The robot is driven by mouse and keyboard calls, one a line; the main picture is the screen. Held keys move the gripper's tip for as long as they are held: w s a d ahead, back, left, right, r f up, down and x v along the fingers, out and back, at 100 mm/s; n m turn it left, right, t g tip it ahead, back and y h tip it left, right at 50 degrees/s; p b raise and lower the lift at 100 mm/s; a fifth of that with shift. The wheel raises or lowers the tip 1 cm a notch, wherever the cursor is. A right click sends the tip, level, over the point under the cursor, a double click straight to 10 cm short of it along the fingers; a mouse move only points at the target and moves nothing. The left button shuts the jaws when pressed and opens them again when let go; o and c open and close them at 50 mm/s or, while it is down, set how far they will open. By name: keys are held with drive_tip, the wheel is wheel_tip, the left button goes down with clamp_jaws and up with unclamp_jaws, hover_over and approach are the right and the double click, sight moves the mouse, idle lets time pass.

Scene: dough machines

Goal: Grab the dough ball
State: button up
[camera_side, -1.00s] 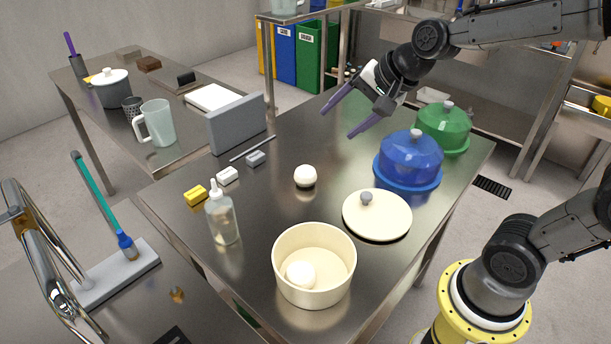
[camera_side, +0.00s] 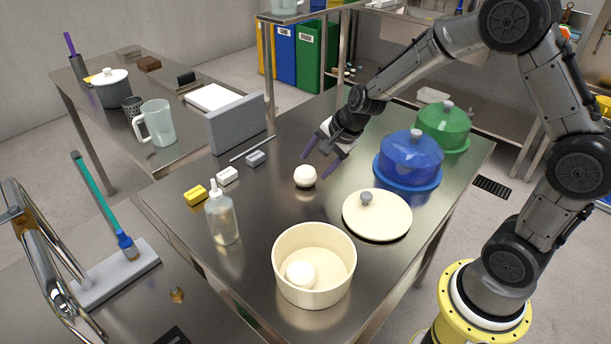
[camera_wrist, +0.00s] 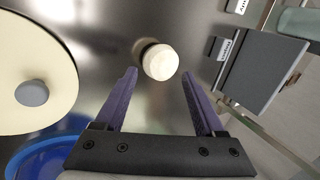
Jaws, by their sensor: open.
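A white dough ball (camera_side: 305,176) sits on the steel table. It also shows in the wrist view (camera_wrist: 160,62), just beyond the fingertips and between their lines. My gripper (camera_side: 318,163) has two purple fingers, spread apart and empty. In the side view it is behind and slightly right of the ball, tilted down toward it. In the wrist view my gripper (camera_wrist: 160,73) does not touch the ball. A second dough ball (camera_side: 300,273) lies inside the cream pot (camera_side: 343,281).
The cream lid (camera_side: 385,222) lies right of the ball, with a blue dome (camera_side: 409,157) and a green dome (camera_side: 443,126) behind it. A bottle (camera_side: 222,218), small yellow (camera_side: 195,195) and white blocks, and a grey upright panel (camera_side: 237,122) stand to the left.

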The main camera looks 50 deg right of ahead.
sight(309, 170)
drive_tip(key=shift+x, duration=2.6)
drive_tip(key=c, duration=1.1)
